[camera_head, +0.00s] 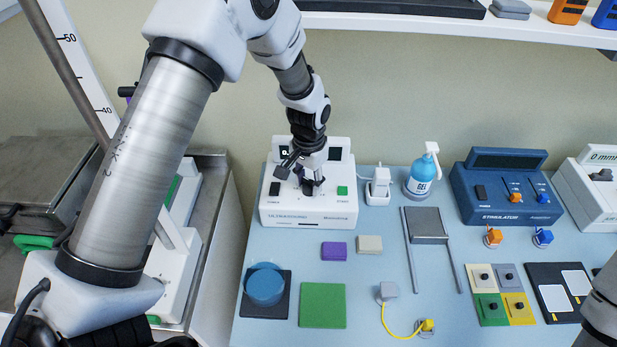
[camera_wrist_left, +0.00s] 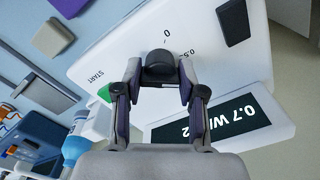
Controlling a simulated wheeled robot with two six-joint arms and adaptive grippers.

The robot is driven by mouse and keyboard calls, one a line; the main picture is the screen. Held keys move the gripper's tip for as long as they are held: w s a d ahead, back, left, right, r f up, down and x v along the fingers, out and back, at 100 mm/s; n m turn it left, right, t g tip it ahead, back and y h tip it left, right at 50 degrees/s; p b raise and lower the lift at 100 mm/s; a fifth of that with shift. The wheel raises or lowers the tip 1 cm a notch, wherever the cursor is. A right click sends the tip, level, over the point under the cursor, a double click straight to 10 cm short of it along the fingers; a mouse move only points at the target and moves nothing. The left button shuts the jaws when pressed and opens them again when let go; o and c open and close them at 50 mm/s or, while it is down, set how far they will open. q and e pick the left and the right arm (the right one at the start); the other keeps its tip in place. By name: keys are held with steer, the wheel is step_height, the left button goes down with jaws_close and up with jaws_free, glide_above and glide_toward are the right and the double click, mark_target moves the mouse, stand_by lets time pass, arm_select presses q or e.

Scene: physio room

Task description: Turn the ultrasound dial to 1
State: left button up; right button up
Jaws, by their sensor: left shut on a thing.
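The white ultrasound unit (camera_head: 290,210) stands at the back left of the blue table. My left gripper (camera_head: 310,187) reaches down to its front panel and hides most of the dial in the head view. In the left wrist view, my left gripper (camera_wrist_left: 158,82) is shut on the black dial (camera_wrist_left: 159,64), one finger on each side. Printed scale marks "0" and "0.5" show beside the dial. The unit's display (camera_wrist_left: 215,125) reads 0.7 W, with the rest of the unit partly covered. My right gripper is out of view; only a piece of my right arm shows at the right edge.
A green START button (camera_head: 342,190) and a black switch (camera_head: 275,188) flank the dial. A blue bottle (camera_head: 420,178) and a white plug adapter (camera_head: 378,188) stand to the right. Purple (camera_head: 334,249) and beige (camera_head: 369,244) blocks lie in front. A shelf (camera_head: 400,22) hangs above.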

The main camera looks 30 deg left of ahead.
arm_select(q)
steer(key=m, duration=0.3)
steer(key=shift+s+f+m+p, duration=0.1)
steer(key=shift+m+p, duration=0.2)
steer(key=shift+p, duration=0.1)
steer(key=shift+m+p, duration=0.3)
steer(key=shift+m, duration=1.7)
steer(key=shift+f, duration=0.1)
steer(key=o, duration=1.1)
steer(key=shift+o, duration=0.2)
steer(key=shift+w+d, duration=0.1)
steer(key=shift+w, duration=0.1)
